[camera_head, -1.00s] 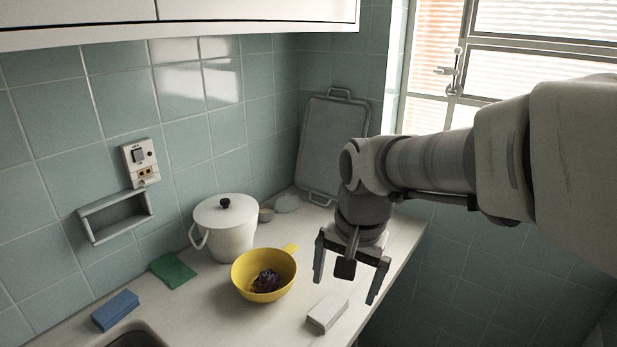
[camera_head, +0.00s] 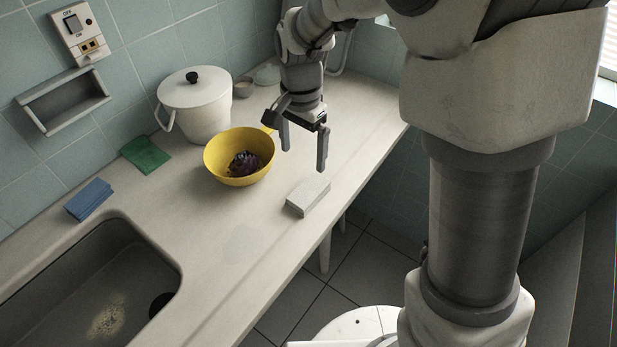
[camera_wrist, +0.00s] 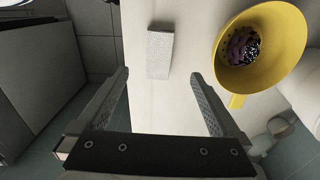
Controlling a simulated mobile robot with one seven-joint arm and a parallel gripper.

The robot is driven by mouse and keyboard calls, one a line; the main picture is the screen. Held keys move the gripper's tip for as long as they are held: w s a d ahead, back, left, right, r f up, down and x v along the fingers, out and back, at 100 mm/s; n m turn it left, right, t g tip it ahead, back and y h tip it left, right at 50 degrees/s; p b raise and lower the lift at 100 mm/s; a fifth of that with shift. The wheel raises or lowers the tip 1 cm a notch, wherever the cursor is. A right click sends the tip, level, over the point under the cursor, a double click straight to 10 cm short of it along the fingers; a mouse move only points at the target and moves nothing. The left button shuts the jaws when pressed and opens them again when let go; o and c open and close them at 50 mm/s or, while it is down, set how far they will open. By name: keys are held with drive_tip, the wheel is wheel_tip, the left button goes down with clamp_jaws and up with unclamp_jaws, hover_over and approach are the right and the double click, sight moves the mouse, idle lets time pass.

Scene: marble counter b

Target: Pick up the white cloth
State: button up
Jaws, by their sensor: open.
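The white cloth (camera_head: 308,195) lies as a folded, block-like stack on the counter near its front edge, to the right of the yellow bowl. In the wrist view the white cloth (camera_wrist: 160,54) is beyond the fingertips, roughly centred between them. My gripper (camera_head: 304,158) is open and empty, above the counter and behind the cloth in the head view. Its two fingers also show in the wrist view (camera_wrist: 158,74), apart from the cloth.
A yellow bowl (camera_head: 222,160) with dark purple contents stands left of the cloth. A lidded white pot (camera_head: 205,112), a green cloth (camera_head: 146,153) and a blue cloth (camera_head: 89,200) are along the wall. A sink (camera_head: 70,285) is front left. Counter (camera_head: 250,215) around the cloth is clear.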

drive_tip(key=b, duration=0.1)
hover_over(306, 192)
drive_tip(key=f, duration=0.9)
drive_tip(key=shift+s+a, duration=0.25)
drive_tip(key=shift+s, duration=0.05)
drive_tip(key=shift+w+d+f+b, duration=0.15)
drive_tip(key=shift+f+b, duration=0.2)
drive_tip(key=shift+f, duration=1)
drive_tip(key=shift+w+d+f+b, duration=0.15)
drive_tip(key=shift+f+b, duration=0.15)
drive_tip(key=shift+f, duration=1.05)
drive_tip(key=shift+c, duration=0.3)
drive_tip(key=c, duration=1.2)
drive_tip(key=shift+r, duration=0.1)
drive_tip(key=shift+c, duration=0.2)
drive_tip(key=shift+r, duration=0.45)
wheel_tip(306, 192, up, 3)
drive_tip(key=shift+p, duration=0.5)
drive_tip(key=s+d+r+p, duration=0.1)
drive_tip(key=s+d+r, duration=0.5)
drive_tip(key=d, duration=0.4)
drive_tip(key=shift+r, duration=0.5)
